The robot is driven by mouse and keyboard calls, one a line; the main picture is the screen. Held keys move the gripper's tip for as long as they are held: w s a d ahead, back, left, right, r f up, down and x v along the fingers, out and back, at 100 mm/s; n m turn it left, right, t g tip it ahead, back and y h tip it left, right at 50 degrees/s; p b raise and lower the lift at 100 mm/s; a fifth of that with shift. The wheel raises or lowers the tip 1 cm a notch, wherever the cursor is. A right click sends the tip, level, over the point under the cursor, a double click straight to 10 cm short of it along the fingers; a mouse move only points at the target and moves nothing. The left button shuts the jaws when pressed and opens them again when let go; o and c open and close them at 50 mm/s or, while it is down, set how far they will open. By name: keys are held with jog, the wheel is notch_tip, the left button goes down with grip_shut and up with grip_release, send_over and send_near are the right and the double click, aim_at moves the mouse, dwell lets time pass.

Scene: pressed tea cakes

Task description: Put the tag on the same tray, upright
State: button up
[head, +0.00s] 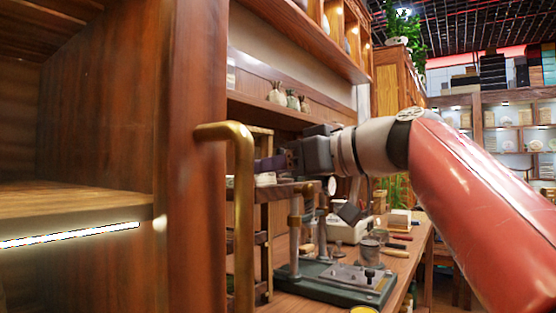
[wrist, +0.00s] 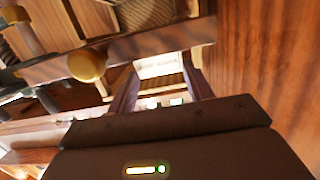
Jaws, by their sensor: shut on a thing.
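My gripper (head: 268,166) reaches left from the end of my arm to the wooden rack beside the cabinet. In the wrist view its two dark fingers (wrist: 161,76) stand apart with a pale, flat piece (wrist: 158,65) between their tips. This looks like the tag, and the gripper is shut on it. Its tilt is hard to tell. In the head view a small whitish thing (head: 265,179) shows just below the fingers at the rack; I cannot tell whether it is the tag. The tray is not clearly seen; the brass handle and cabinet edge hide part of the rack.
A brass handle (head: 240,160) on the wooden cabinet stands close left of my gripper. Below my arm, a green-based press (head: 335,282) with metal posts stands on the wooden bench. A white box (head: 347,230) and several tools lie farther back. Small pouches (head: 292,100) sit on the shelf above.

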jog(key=shift+f+b, duration=0.55)
jog(key=shift+b, duration=0.05)
dwell(0.3)
jog(key=o, duration=1.1)
